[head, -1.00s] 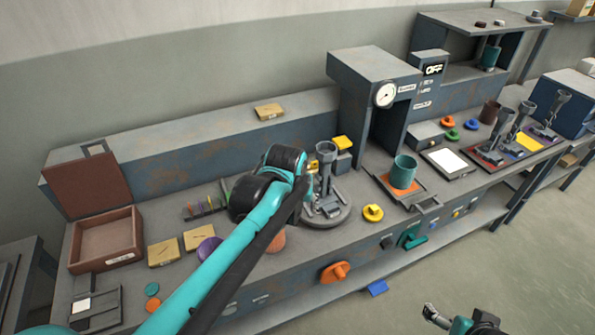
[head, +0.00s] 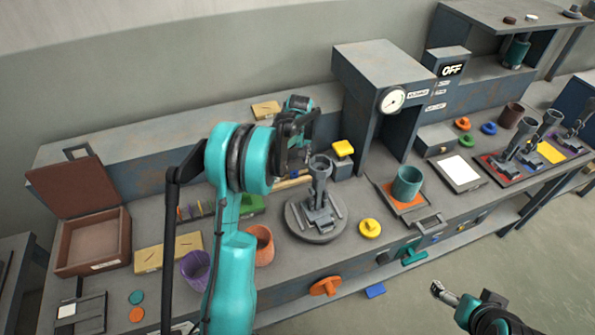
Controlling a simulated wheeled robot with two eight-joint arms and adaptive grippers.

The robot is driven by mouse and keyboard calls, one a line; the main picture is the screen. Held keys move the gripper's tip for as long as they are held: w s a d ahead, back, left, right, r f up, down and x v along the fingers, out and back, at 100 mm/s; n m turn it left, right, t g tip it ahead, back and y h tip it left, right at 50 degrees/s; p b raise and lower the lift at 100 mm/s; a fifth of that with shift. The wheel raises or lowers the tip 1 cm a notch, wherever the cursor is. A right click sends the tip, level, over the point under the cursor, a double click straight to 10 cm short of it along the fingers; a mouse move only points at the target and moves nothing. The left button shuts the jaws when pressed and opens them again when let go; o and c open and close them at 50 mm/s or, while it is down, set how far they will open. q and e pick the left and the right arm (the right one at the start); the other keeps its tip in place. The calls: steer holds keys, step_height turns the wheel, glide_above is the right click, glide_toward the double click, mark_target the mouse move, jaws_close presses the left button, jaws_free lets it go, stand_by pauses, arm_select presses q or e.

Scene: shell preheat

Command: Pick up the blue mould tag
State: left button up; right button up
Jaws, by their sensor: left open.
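My left arm reaches over the bench in the head view. Its gripper (head: 294,160) is open, beside the grey stand (head: 318,215) with its upright post; I see nothing held in it. I cannot tell for certain which thing is the blue mould tag. A flat blue piece (head: 375,291) lies low at the bench's front, and a small blue knob-like piece (head: 489,128) sits on the bench at the right. A rack of small coloured tags (head: 196,210) is partly hidden behind my left arm. My right gripper (head: 438,289) is at the lower right, away from the bench.
An open brown box (head: 92,240) stands at the left. A purple cup (head: 195,268) and an orange cup (head: 264,243) stand close to my left arm. A teal cup (head: 407,182) sits right of a yellow knob (head: 370,228). The floor at the right is clear.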

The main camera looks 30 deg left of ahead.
mark_target(294, 171)
arm_select(q)
steer(key=shift+s+f, duration=0.1)
steer(key=shift+f, duration=0.45)
steer(key=f, duration=0.1)
steer(key=f+b, duration=0.1)
steer(key=f, duration=0.1)
steer(key=f+b, duration=0.1)
steer(key=f, duration=0.1)
steer(key=shift+w+a, duration=0.4)
steer(key=c, duration=0.8)
